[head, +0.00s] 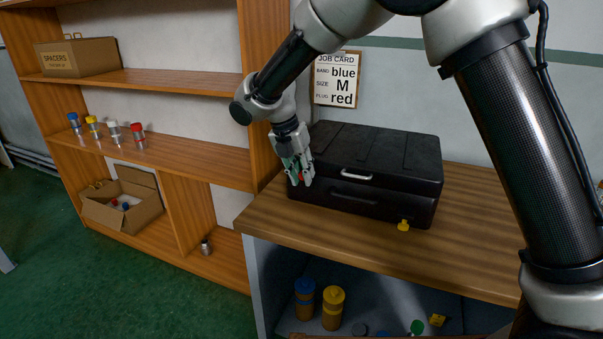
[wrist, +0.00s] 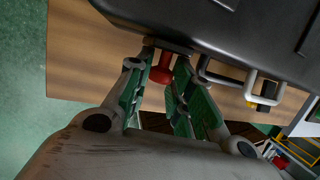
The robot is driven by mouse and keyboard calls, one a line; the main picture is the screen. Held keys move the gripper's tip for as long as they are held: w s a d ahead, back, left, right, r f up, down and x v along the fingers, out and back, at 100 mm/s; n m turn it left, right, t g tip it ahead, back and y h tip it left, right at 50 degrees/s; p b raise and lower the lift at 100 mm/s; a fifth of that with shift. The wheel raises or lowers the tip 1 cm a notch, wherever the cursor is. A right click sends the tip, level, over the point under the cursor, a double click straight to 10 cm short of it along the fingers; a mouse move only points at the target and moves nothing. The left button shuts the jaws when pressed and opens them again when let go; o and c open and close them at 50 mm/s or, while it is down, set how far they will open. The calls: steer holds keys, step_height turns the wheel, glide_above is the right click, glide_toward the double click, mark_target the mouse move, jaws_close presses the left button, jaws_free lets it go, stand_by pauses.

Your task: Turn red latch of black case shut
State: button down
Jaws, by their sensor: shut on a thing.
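The black case (head: 385,165) lies closed-looking on the wooden bench top, with a light handle (head: 356,174) on its front. It also fills the top of the wrist view (wrist: 190,18). The red latch (wrist: 162,68) sits at the case's front edge, between the green pads of my gripper (wrist: 163,85). In the head view my gripper (head: 301,176) is at the front left corner of the case, and only a bit of red shows between the fingers. The gripper is shut on the red latch. A yellow latch (head: 404,225) hangs at the case's front right.
The wooden bench top (head: 300,222) is clear in front of the case. A job card (head: 336,80) hangs on the wall behind. A wooden shelf (head: 150,148) with several capped pieces stands left. Blue and yellow-capped jars (head: 333,310) stand below the bench.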

steer(key=c, duration=1.3)
jaws_free()
steer(key=shift+w, duration=0.1)
steer(key=shift+o, duration=0.2)
steer(key=shift+r, duration=0.1)
steer(key=v, duration=1.1)
steer(key=shift+r, duration=0.35)
steer(key=shift+a, duration=0.1)
